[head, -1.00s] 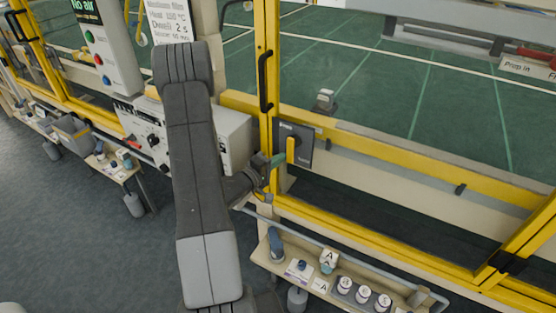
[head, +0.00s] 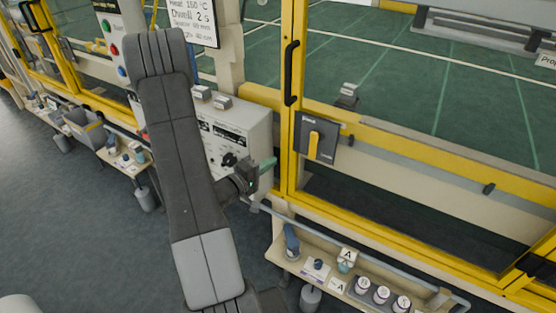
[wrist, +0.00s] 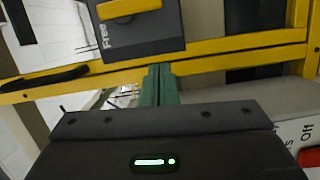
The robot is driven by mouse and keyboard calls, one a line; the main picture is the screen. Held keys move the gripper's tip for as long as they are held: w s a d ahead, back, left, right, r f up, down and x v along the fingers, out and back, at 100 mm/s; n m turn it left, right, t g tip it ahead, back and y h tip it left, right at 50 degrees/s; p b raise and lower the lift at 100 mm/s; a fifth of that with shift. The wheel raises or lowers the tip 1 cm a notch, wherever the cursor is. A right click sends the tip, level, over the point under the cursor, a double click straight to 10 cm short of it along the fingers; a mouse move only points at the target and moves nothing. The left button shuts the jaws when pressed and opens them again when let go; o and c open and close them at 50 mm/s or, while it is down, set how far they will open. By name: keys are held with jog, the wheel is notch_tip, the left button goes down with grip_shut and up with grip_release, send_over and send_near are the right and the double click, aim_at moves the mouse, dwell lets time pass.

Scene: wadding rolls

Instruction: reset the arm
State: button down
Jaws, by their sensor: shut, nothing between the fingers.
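My arm crosses the middle of the head view, bent, with my gripper (head: 268,163) at its right side. The green fingers are together and empty, apart from the switch box. In the wrist view the closed green fingers (wrist: 158,84) point at the yellow frame bar, just below the dark switch box (wrist: 140,35). In the head view the switch box (head: 330,148) with its yellow handle (head: 314,143) is to the right of my gripper. My arm hides part of the grey control box (head: 240,130).
Yellow guard frames (head: 420,155) run along the right. Another small shelf with items stands at left. The grey floor (head: 60,220) at left is open.

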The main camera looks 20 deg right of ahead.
jog(key=shift+s+a, duration=0.25)
jog(key=shift+a, duration=0.35)
jog(key=shift+d, duration=0.1)
